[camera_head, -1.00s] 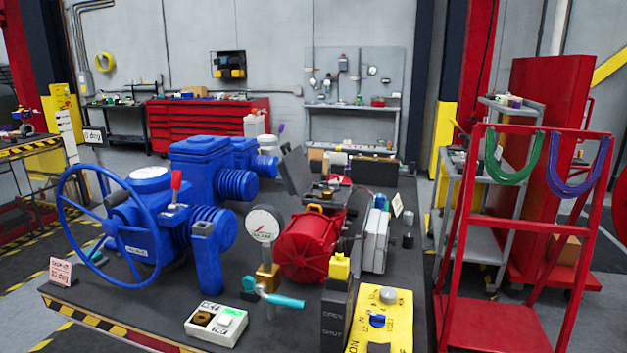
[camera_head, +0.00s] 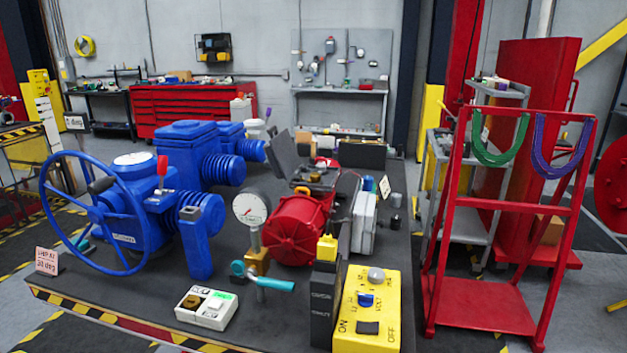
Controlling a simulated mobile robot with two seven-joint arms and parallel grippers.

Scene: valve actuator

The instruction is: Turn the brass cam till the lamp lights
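A small white switch box (camera_head: 208,320) stands near the front edge of the dark bench. A round brass-brown piece (camera_head: 191,301), which looks like the cam, sits in its left part. A white block sits to its right with a green patch (camera_head: 221,295) behind it; I cannot tell whether this is a lamp or a label. A yellow control box (camera_head: 352,340) at the front right carries a grey dome (camera_head: 376,275), a blue knob and a black rocker; the dome looks unlit. Neither of my grippers is in view.
Behind the white box stand a blue valve actuator with handwheel (camera_head: 97,213), a gauge (camera_head: 251,207) on a brass valve with a teal lever (camera_head: 268,284), and a red motor (camera_head: 297,230). A black post (camera_head: 322,305) adjoins the yellow box. A red cart (camera_head: 487,308) stands right.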

